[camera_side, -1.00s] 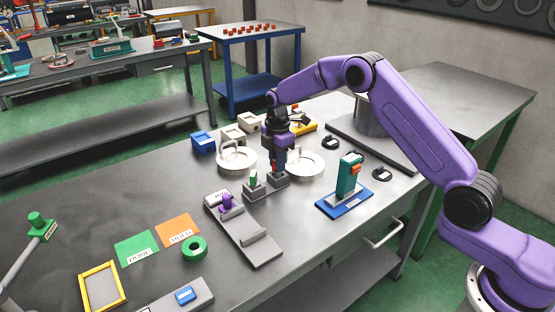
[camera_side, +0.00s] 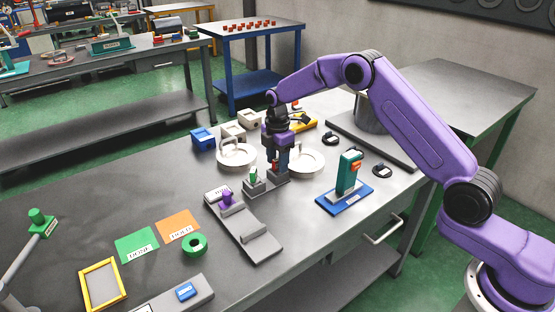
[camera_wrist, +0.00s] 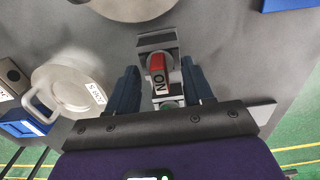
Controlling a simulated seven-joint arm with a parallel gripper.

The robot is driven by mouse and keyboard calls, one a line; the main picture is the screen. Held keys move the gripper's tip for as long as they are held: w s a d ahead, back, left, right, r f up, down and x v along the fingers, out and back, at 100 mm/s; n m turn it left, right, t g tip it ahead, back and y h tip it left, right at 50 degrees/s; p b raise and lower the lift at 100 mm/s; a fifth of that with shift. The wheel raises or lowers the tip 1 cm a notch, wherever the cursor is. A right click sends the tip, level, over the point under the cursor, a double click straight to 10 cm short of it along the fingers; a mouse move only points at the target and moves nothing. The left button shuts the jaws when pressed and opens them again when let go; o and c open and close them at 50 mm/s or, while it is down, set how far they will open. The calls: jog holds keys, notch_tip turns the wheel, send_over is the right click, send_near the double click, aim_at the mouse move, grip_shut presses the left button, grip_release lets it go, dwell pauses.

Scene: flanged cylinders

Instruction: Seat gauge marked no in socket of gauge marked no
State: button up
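The red gauge marked NO (camera_wrist: 158,72) stands in a grey socket block (camera_wrist: 157,40), and its label shows in the wrist view. In the side view the red gauge (camera_side: 275,166) shows low beside my fingers, over the grey block (camera_side: 280,178). My gripper (camera_wrist: 161,85) is open around the red gauge, with a gap on each side. It also shows in the side view (camera_side: 277,166), pointing down. The green gauge (camera_side: 253,175) stands in the neighbouring grey block (camera_side: 255,189). How deep the red gauge sits is partly hidden by the fingers.
Round cream lidded pieces (camera_side: 236,155) (camera_side: 304,161) stand close on both sides. A grey rack (camera_side: 262,245) with a purple piece (camera_side: 226,198) lies in front. A teal device on a blue base (camera_side: 345,198) stands right.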

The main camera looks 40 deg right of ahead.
jog(key=shift+r, duration=0.1)
jog(key=shift+r, duration=3.4)
jog(key=shift+s+a+r, duration=0.2)
jog(key=shift+s+a, duration=0.05)
jog(key=shift+a, duration=0.1)
jog(key=s+a+r+m, duration=0.1)
jog(key=s+a+r, duration=0.25)
jog(key=s, duration=0.65)
jog(key=s+a+r+m, duration=0.2)
jog(key=s+a+r, duration=0.15)
jog(key=s, duration=0.65)
jog(key=s+d+m, duration=0.1)
jog(key=s+d, duration=0.3)
jog(key=s, duration=0.8)
jog(key=s+d+f+m, duration=0.1)
jog(key=s+d, duration=0.4)
jog(key=s, duration=0.8)
jog(key=shift+f, duration=0.15)
